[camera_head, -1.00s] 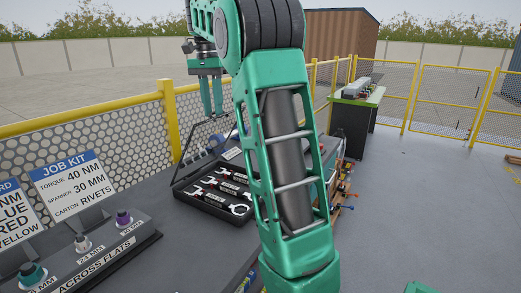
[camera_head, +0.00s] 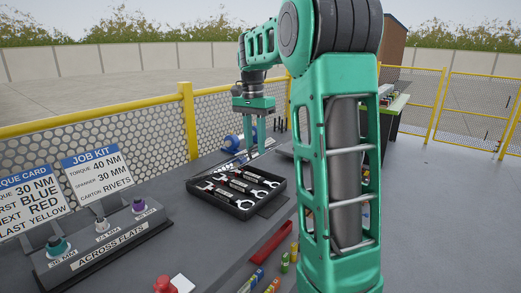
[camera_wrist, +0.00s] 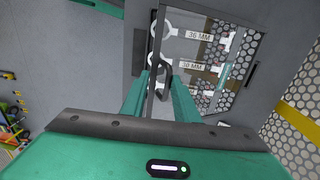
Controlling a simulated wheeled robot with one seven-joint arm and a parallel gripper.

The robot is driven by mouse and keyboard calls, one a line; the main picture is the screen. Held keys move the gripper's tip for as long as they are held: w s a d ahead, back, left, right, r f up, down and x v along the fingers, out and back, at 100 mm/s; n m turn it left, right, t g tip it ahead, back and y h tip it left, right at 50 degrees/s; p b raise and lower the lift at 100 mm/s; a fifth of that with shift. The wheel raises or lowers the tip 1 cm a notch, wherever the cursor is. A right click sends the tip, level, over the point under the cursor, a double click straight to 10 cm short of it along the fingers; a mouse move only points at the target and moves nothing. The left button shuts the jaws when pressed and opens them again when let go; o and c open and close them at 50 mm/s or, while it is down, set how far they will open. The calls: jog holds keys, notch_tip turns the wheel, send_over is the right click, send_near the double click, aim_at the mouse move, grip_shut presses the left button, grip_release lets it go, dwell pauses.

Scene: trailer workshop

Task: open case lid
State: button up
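The wrist view shows the case's spanners, labelled 36 MM and 30 MM (camera_wrist: 190,67), and a dark loop handle (camera_wrist: 165,72) by the fingertips. My gripper (camera_head: 255,151) points down behind the case, near the lid. Its two fingers are apart in both views, and it also shows in the wrist view (camera_wrist: 160,82). Whether the fingers touch the handle is unclear.
A stand with coloured sockets (camera_head: 110,238) and job cards (camera_head: 97,175) is at the left. A red tray (camera_head: 272,243) and small coloured items are at the front. A yellow-railed mesh fence (camera_head: 90,140) runs behind the bench. Open floor lies to the right.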

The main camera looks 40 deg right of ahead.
jog(key=shift+s+d+f, duration=0.3)
jog(key=shift+s+f, duration=0.2)
jog(key=shift+s+r, duration=0.55)
jog(key=shift+r, duration=0.35)
notch_tip(320, 180, up, 11)
jog(key=w, duration=0.2)
jog(key=shift+a, duration=0.25)
dwell(0.5)
dwell(0.4)
